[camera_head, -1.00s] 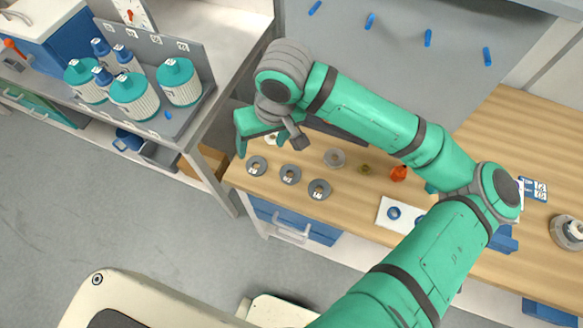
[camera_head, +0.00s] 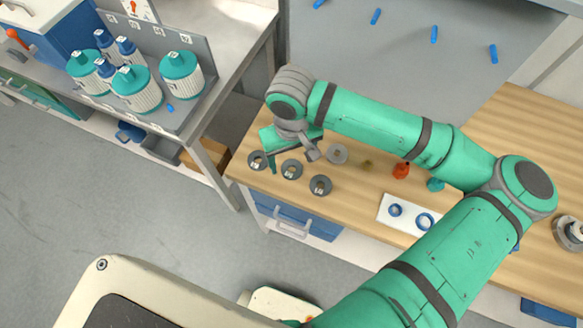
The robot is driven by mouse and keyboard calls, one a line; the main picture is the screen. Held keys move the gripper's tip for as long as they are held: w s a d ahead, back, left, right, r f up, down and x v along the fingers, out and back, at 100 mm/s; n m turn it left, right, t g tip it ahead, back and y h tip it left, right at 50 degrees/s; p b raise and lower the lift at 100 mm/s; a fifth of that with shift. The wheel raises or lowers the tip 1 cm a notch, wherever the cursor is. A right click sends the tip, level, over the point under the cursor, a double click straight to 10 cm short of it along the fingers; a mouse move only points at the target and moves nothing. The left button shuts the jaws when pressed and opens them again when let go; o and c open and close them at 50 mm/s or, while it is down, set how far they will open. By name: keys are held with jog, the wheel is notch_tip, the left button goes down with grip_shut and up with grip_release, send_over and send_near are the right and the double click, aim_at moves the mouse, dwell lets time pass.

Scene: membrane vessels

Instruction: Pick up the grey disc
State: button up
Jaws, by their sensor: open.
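Three dark grey discs lie in a slanting row along the left front of the wooden bench: a left disc (camera_head: 258,161), a middle disc (camera_head: 291,170) and a right disc (camera_head: 320,186). Each has a small pale label. A lighter grey round piece (camera_head: 337,154) lies behind them. I cannot tell which one the task means. My gripper (camera_head: 275,158) is open, above the left and middle discs. One green finger points down between these two discs. The gap between finger and bench is hard to judge. The other finger is not clearly visible.
An orange piece (camera_head: 401,171), a teal piece (camera_head: 435,185) and a white mat with blue rings (camera_head: 384,217) lie to the right on the bench. A rack of teal-capped bottles (camera_head: 137,89) stands on the left counter. My arm spans the bench's middle.

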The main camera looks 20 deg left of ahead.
aim_at(292, 170)
notch_tip(292, 170, down, 4)
jog(key=shift+w+r, duration=0.1)
jog(key=shift+r, duration=0.1)
jog(key=c, duration=1.1)
jog(key=shift+w, duration=0.1)
jog(key=shift+c, duration=0.2)
